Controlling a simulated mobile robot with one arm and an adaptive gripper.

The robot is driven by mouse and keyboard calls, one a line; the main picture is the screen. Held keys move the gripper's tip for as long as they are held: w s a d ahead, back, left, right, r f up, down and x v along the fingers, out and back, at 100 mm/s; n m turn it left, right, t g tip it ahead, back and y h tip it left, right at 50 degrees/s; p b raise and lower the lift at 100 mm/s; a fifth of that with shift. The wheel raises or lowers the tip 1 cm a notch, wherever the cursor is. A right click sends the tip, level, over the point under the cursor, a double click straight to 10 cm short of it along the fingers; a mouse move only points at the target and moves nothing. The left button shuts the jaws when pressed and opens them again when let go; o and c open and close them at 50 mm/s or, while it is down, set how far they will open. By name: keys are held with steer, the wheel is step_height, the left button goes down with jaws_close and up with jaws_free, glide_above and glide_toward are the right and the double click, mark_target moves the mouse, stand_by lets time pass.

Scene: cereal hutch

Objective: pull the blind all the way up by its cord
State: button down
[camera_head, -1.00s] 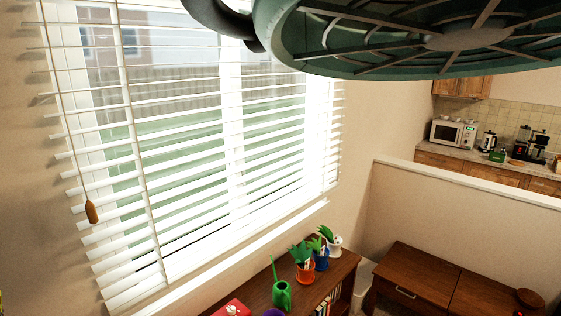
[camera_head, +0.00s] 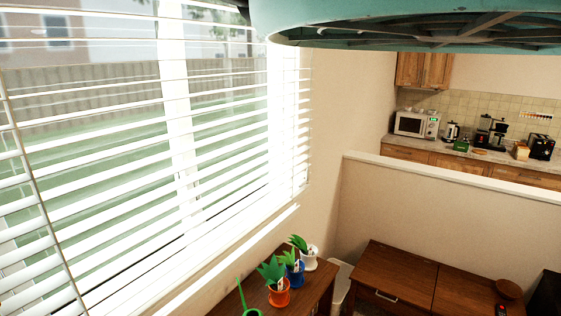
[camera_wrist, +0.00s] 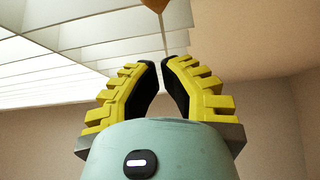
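The blind (camera_head: 120,170) covers the window at the left of the head view, lowered, with its white slats tilted open; it also shows at the upper left of the wrist view (camera_wrist: 70,60). In the wrist view, the cord's wooden tassel (camera_wrist: 155,4) is at the top edge, partly cut off. The thin cord (camera_wrist: 164,35) runs from it toward my gripper's fingertips (camera_wrist: 160,62). The yellow fingers with dark pads stand apart with a gap, and nothing shows held between them. Whether the cord lies in line with the gap in depth is unclear. The head view shows neither tassel nor gripper.
Below the window, a brown bookcase (camera_head: 318,281) carries potted plants (camera_head: 276,280) and a green watering can (camera_head: 251,312). A low partition (camera_head: 430,215) and wooden desk (camera_head: 400,270) stand to the right. Behind is a kitchen counter with a microwave (camera_head: 411,124).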

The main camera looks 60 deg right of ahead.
steer(key=shift+w+f+p, duration=0.35)
steer(key=shift+w+p, duration=0.5)
steer(key=shift+p, duration=0.9)
steer(key=shift+w+f+p, duration=0.3)
steer(key=shift+w+p, duration=0.55)
steer(key=shift+p, duration=0.85)
steer(key=shift+f, duration=0.15)
step_height(320, 180, down, 41)
steer(key=b, duration=4.9)
steer(key=shift+w, duration=0.1)
